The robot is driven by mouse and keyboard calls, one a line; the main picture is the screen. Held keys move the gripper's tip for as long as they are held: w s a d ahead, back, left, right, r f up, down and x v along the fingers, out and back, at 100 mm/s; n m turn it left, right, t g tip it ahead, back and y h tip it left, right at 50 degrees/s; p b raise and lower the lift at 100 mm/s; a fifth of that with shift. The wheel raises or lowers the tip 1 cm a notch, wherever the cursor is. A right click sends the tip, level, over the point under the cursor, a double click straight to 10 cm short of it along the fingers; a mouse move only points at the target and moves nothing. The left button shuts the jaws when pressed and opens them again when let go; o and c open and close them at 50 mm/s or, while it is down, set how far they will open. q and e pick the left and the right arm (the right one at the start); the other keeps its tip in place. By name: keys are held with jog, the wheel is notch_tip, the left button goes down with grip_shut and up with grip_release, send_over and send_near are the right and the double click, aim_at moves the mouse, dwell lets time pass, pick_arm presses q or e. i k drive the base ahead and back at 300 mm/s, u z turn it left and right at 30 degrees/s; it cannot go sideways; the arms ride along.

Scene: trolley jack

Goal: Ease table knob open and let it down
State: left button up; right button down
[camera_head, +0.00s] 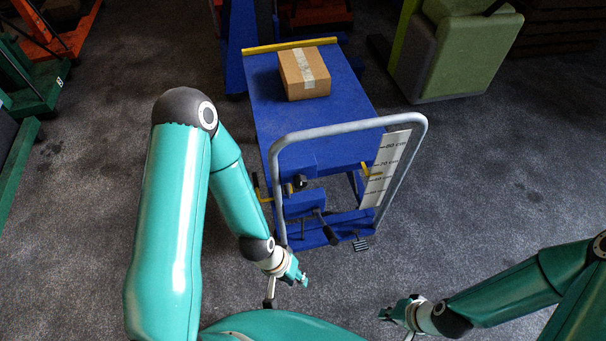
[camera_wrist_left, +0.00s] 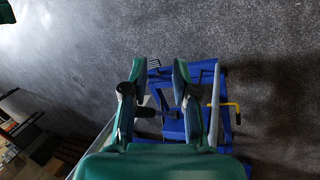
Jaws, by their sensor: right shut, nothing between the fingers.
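The blue lift table (camera_head: 325,126) stands ahead with its top raised above the base; a taped cardboard box (camera_head: 303,73) rests on it. A dark round knob (camera_head: 299,181) shows on the blue block below the near edge; I take it for the table knob. My left gripper (camera_head: 300,277) is in front of the trolley, apart from the knob. In the left wrist view its two fingers (camera_wrist_left: 159,72) stand apart, with blue trolley parts (camera_wrist_left: 173,128) behind them and nothing held. My right gripper (camera_head: 388,313) is shut and empty at lower right, clear of the trolley.
A grey push handle (camera_head: 349,124) arches over the near end, with a centimetre scale (camera_head: 385,168) and a yellow pointer (camera_head: 371,169). A black pedal (camera_head: 360,245) sits low at the front. A green padded block (camera_head: 457,48) stands back right. Floor is clear at right.

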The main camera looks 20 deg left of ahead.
aim_at(300, 181)
jog(key=z, duration=0.05)
jog(key=k, duration=0.5)
jog(key=u, duration=0.5)
jog(key=i, duration=0.15)
jog(key=z, duration=2.2)
jog(key=i, duration=0.75)
jog(key=u, duration=3.8)
jog(key=k, duration=0.15)
jog(key=z, duration=1.9)
